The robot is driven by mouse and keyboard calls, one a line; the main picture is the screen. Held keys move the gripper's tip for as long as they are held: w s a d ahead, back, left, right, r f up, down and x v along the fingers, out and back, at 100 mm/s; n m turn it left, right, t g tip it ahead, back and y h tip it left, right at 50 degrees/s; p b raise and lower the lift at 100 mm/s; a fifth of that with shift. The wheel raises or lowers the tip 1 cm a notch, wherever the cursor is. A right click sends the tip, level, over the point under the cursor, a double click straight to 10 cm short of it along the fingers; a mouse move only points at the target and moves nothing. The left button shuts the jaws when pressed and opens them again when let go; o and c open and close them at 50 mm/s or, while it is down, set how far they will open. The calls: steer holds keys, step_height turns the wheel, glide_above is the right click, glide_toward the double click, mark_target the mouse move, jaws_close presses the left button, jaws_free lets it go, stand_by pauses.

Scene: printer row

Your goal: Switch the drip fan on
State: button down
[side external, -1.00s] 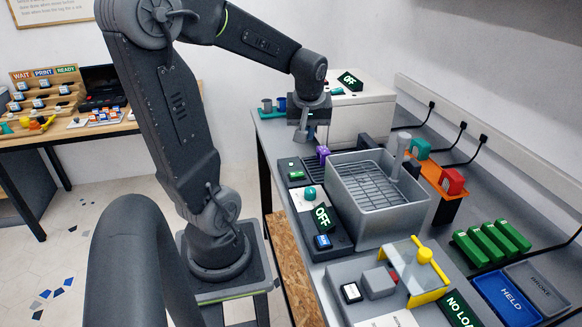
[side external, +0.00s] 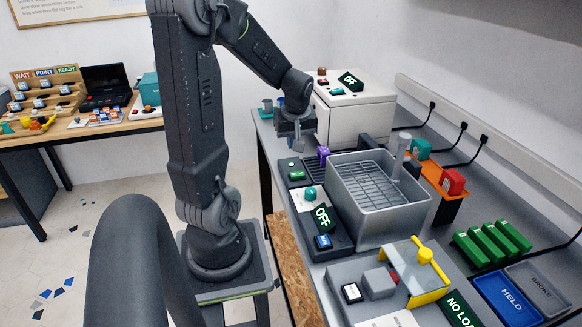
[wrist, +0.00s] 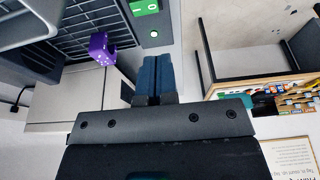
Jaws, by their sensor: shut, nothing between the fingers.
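My gripper (side external: 299,147) hangs fingers-down near the far end of the bench, shut and empty; its blue fingers also show together in the wrist view (wrist: 156,58). A small plate with a green rocker switch (side external: 296,175) lies just nearer the camera than the fingertips. An OFF display (side external: 322,217) stands on the dark panel before the tub. No label names the drip fan.
A purple piece (side external: 323,152) stands between the switch plate and the tub, close to my gripper. A white cabinet (side external: 355,118) with another OFF display (side external: 350,81) stands behind. Green blocks (side external: 492,242) and the HELD tray (side external: 505,298) lie at right.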

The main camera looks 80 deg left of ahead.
mark_target(294, 173)
steer(key=x, duration=0.6)
steer(key=d+x, duration=0.1)
steer(key=x, duration=0.2)
steer(key=shift+f, duration=0.5)
steer(key=shift+s+f, duration=0.1)
steer(key=shift+f, duration=0.25)
steer(key=shift+w+r, duration=0.4)
steer(key=shift+w, duration=0.3)
steer(key=shift+r, duration=0.1)
